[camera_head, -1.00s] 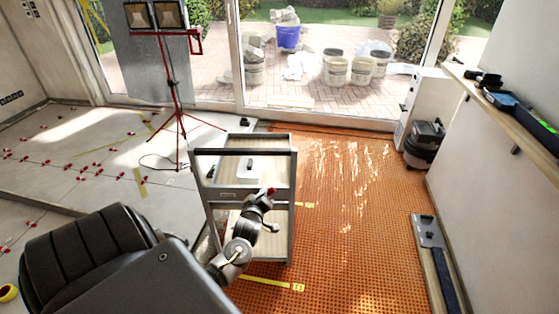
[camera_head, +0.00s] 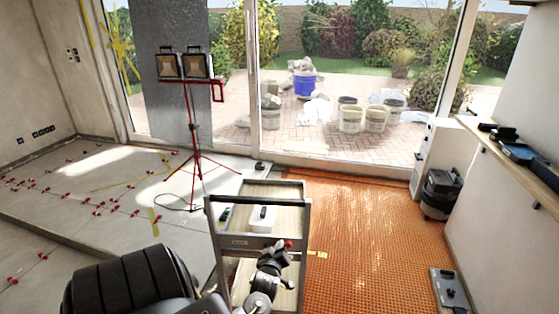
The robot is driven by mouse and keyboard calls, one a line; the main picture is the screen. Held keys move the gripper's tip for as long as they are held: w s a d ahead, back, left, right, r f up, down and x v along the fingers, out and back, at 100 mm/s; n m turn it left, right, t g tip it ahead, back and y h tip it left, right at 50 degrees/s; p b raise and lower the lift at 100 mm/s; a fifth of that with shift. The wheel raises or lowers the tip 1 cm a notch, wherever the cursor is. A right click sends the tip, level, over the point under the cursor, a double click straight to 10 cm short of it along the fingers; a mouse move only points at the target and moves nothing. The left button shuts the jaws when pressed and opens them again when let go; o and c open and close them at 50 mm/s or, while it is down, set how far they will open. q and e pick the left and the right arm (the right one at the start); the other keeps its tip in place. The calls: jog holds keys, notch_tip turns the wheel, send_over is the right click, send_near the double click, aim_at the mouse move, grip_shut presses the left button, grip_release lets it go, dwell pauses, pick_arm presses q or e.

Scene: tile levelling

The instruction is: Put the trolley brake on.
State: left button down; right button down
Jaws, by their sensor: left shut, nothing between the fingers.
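The trolley is a grey metal frame with light wooden shelves (camera_head: 285,190) and a dark push bar (camera_head: 256,200) at its near end. It stands upright at the lower middle. My left gripper (camera_head: 280,254) is at the trolley's near side, below the push bar, and covers part of the lower shelf. It is shut with nothing held. A small red part shows at its tip; I cannot tell whether it belongs to the gripper or the trolley. The trolley's wheels and brake cannot be made out. My right gripper is not in view.
A red work-light tripod (camera_head: 194,150) stands behind left. Orange matting (camera_head: 370,235) lies open to the right. A black vacuum (camera_head: 440,192) and grey-plated tool (camera_head: 449,287) are near the right wall.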

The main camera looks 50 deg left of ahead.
pick_arm(q)
jog(key=shift+r, duration=0.1)
jog(key=s+d+r+p, duration=0.2)
jog(key=s+d+r, duration=0.3)
jog(key=s, duration=0.4)
jog(key=shift+r+p, duration=0.2)
jog(key=shift+p, duration=0.15)
dwell(0.5)
